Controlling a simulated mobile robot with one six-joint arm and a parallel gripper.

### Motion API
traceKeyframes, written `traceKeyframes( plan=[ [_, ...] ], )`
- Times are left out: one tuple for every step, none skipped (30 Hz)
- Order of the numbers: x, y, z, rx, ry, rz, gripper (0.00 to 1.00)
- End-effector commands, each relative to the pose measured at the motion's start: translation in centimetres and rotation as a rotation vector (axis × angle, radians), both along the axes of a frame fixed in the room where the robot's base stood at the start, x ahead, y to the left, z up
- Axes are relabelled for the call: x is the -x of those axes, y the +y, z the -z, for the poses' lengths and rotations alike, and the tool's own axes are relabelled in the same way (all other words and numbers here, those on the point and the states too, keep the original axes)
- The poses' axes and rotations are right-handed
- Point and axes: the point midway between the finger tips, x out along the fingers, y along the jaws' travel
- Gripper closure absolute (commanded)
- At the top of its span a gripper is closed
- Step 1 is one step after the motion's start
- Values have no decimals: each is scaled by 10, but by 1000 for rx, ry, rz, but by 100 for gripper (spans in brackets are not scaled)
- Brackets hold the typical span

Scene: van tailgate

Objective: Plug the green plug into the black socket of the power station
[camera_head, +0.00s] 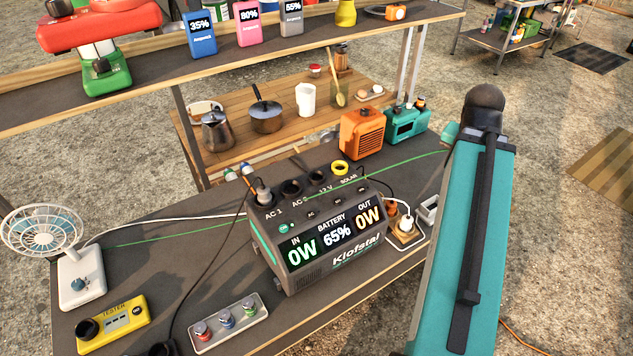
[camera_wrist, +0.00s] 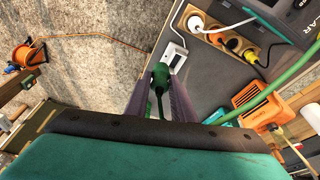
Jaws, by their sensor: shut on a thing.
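The power station (camera_head: 330,270) stands on the dark table in the head view, its screen reading IN 0W, 65%, OUT 0W. Dark round sockets (camera_head: 290,188) sit along its top, next to a yellow-rimmed one (camera_head: 340,168). A grey plug fills the place marked AC 1. In the wrist view my gripper (camera_wrist: 161,74) is shut on the green plug (camera_wrist: 160,76), whose green cable trails back between the fingers. The plug is apart from the power station, whose corner shows at the upper right. In the head view my arm hides the gripper and plug.
A power strip (camera_wrist: 229,43) with white and yellow plugs lies beside a white switch box (camera_wrist: 174,57). A thin green cable (camera_head: 150,240) crosses the table. A shelf spans the back.

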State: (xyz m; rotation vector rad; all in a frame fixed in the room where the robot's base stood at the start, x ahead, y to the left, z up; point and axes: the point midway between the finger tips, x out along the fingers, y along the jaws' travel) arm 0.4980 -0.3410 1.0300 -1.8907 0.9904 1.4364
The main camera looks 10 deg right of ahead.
Motion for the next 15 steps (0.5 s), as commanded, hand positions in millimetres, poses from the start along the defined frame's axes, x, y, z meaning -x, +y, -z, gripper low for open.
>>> traceKeyframes(
  plan=[
    [-1, 3, 1, 1, -1, 0, 100],
    [-2, 4, 1, 0, 0, 0, 100],
    [-3, 6, 1, 0, 0, 0, 100],
    [-4, 7, 1, 0, 0, 0, 100],
    [-5, 9, 1, 0, 0, 0, 100],
    [-5, 11, 1, 0, 0, -1, 100],
    [-6, 12, 1, 0, 0, -1, 100],
    [-7, 14, 1, -1, 1, -1, 100],
    [-8, 16, 2, -1, 1, -1, 100],
    [-8, 17, 2, -1, 1, -1, 100],
    [-9, 18, 2, -1, 1, -1, 100],
    [-10, 20, 2, -1, 0, 0, 100],
    [-11, 22, 2, -1, 0, 0, 100],
    [-11, 23, 2, -1, 0, 0, 100],
    [-12, 25, 2, 0, -1, -1, 100]
  ],
)
